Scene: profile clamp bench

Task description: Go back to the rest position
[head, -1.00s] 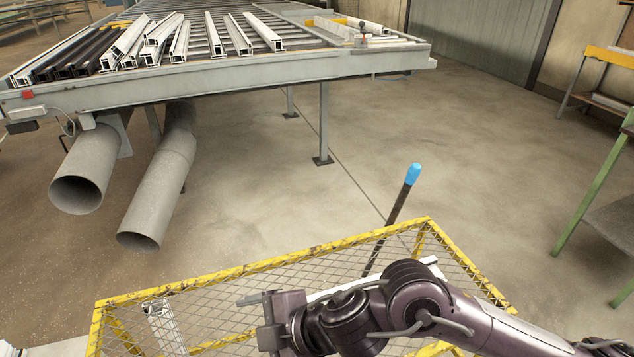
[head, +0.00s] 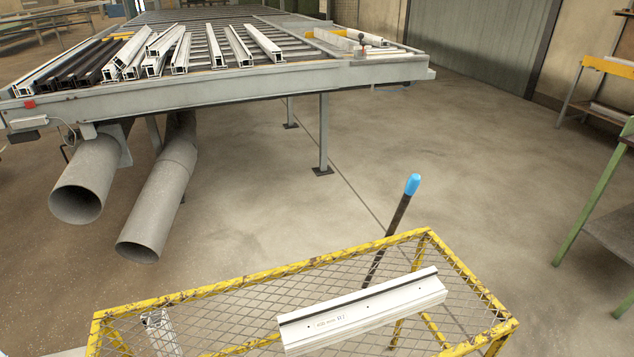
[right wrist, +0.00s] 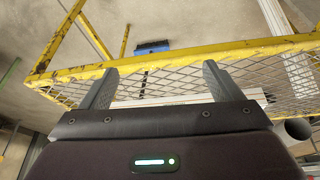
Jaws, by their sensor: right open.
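My right gripper (right wrist: 158,88) shows in the right wrist view with its two fingers apart and nothing between them. Behind the fingers is the yellow-framed mesh crate (right wrist: 190,52). In the head view the crate (head: 262,276) stands at the bottom. A white profile (head: 362,312) with a dark strip and small printed text lies slanted at the crate, and part of a pale profile shows in the right wrist view (right wrist: 180,100). Neither gripper is in the head view.
A green-legged bench (head: 595,195) is at right. The middle floor is clear.

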